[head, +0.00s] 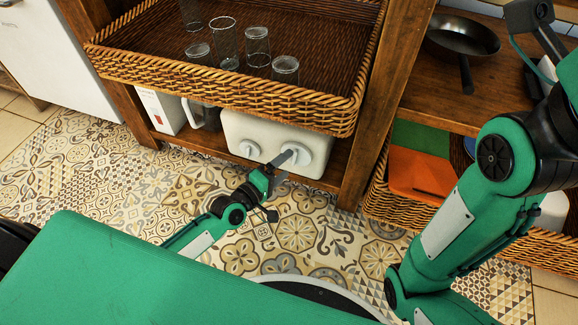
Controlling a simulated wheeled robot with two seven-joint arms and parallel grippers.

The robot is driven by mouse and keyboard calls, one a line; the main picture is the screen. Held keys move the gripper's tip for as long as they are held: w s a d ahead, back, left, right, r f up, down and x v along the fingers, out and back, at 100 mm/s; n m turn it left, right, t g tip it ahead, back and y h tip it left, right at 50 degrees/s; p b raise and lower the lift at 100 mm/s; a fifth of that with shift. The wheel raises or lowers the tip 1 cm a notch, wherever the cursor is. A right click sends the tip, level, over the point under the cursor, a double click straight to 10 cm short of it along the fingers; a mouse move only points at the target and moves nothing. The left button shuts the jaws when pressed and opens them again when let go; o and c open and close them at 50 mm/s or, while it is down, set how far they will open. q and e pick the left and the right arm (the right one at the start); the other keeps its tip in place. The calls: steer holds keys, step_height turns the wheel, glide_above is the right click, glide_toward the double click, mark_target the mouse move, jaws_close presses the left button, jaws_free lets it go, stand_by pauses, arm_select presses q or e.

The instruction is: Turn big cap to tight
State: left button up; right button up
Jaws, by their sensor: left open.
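A white rectangular canister (236,123) lies on the low wooden shelf under the basket, its capped face toward me. The big cap (319,144) is round and white, on the right of that face. A smaller white cap (248,149) sits to its left. My left gripper (285,160) is open, with its grey fingers in front of the big cap and hiding part of it. I cannot tell whether the fingers touch the cap. My right arm rises along the right side, and its fingers do not show.
A wicker basket (240,97) with several glasses (226,45) sits just above the canister. A pan (462,40) rests on the right shelf.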

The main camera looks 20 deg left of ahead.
mark_target(296, 156)
arm_select(q)
steer(key=shift+b+x, duration=0.35)
steer(key=shift+x, duration=0.95)
steer(key=shift+c, duration=0.5)
